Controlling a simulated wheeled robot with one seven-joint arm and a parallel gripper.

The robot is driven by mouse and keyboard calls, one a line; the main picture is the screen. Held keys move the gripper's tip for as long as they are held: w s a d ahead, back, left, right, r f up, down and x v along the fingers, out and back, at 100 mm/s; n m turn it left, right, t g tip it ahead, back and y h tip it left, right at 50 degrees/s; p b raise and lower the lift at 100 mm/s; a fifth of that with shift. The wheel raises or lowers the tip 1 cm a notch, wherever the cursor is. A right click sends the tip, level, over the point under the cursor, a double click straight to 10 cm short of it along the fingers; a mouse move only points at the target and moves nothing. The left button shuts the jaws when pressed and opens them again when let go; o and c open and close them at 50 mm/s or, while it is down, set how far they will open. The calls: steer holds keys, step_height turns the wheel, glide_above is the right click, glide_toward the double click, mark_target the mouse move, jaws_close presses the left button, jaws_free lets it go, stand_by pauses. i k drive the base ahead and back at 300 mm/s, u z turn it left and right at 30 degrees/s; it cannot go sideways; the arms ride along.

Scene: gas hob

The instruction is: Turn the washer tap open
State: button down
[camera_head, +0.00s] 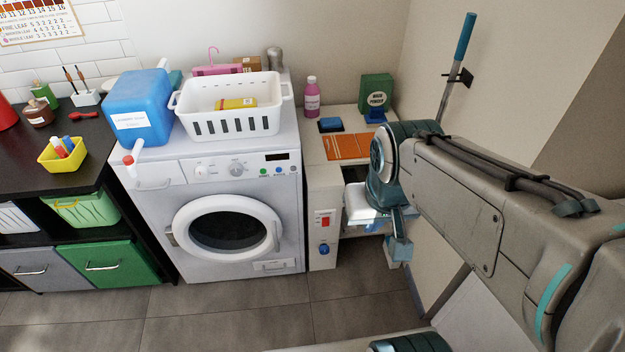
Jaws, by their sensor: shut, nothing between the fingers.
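The white washer (233,190) stands in the middle, its round door shut. Right of it, a narrow white panel (322,215) carries a round blue knob (323,249), low down below a red switch (325,221). The knob looks like the washer tap, but its setting is too small to read. My gripper (401,250) points down to the right of the panel, apart from the knob. It is shut and empty. Part of it is hidden by my wrist.
A blue soap jug (138,105) with a red-and-white spout (131,158) and a white basket (230,105) stand on the washer. An orange mat (347,147) lies on the right counter. The wall is close on the right. Floor in front is clear.

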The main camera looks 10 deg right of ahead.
mark_target(324, 249)
steer(key=z, duration=2.9)
steer(key=k, duration=0.7)
steer(key=u, duration=2.75)
